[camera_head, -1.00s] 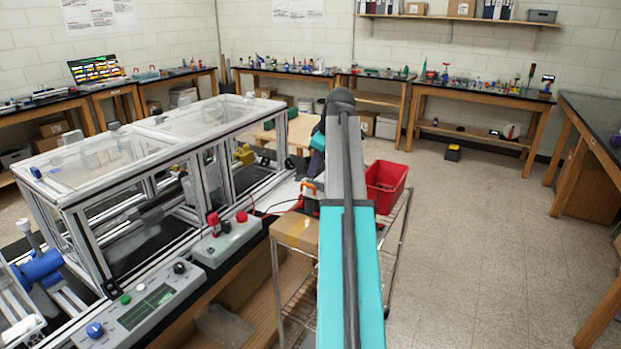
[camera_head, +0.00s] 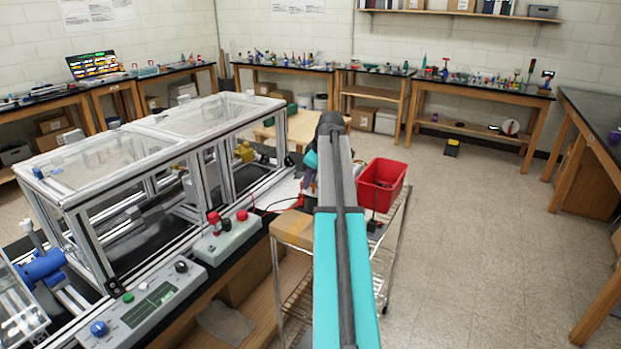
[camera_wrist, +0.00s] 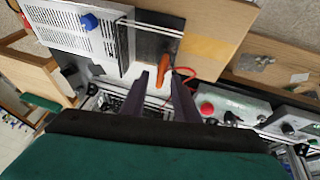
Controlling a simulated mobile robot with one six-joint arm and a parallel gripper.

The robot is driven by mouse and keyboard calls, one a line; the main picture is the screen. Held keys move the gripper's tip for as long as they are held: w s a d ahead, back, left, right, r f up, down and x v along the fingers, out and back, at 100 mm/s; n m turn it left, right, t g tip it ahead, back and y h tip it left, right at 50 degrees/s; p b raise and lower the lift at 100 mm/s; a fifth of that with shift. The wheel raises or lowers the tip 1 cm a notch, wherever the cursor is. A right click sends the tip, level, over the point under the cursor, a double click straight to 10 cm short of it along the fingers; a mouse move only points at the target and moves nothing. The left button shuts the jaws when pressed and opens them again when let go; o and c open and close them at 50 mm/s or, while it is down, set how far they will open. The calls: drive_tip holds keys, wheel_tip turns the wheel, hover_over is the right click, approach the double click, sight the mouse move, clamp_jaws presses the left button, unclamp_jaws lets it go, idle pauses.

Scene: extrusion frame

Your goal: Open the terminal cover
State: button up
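I cannot pick out the terminal cover for certain. In the wrist view my gripper (camera_wrist: 162,78) is open, with its two dark fingers apart. An orange handle-like part (camera_wrist: 164,70) shows just beyond and between the fingertips; I cannot tell whether they touch it. Left of it in the wrist view is a white slotted case (camera_wrist: 72,32) with a blue knob (camera_wrist: 89,21) and a dark strip along its edge. In the head view my arm hides most of my gripper and this spot.
A framed clear enclosure (camera_head: 140,160) stands left of my arm. A control panel (camera_head: 150,302) and a box with red buttons (camera_head: 226,238) lie along its front. A red bin (camera_head: 381,185) stands on a wire cart to the right. The floor (camera_head: 470,250) farther right is clear.

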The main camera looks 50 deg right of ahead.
clamp_jaws()
idle(0.7)
idle(0.6)
drive_tip(key=shift+d, duration=0.1)
drive_tip(key=shift+w+r, duration=0.1)
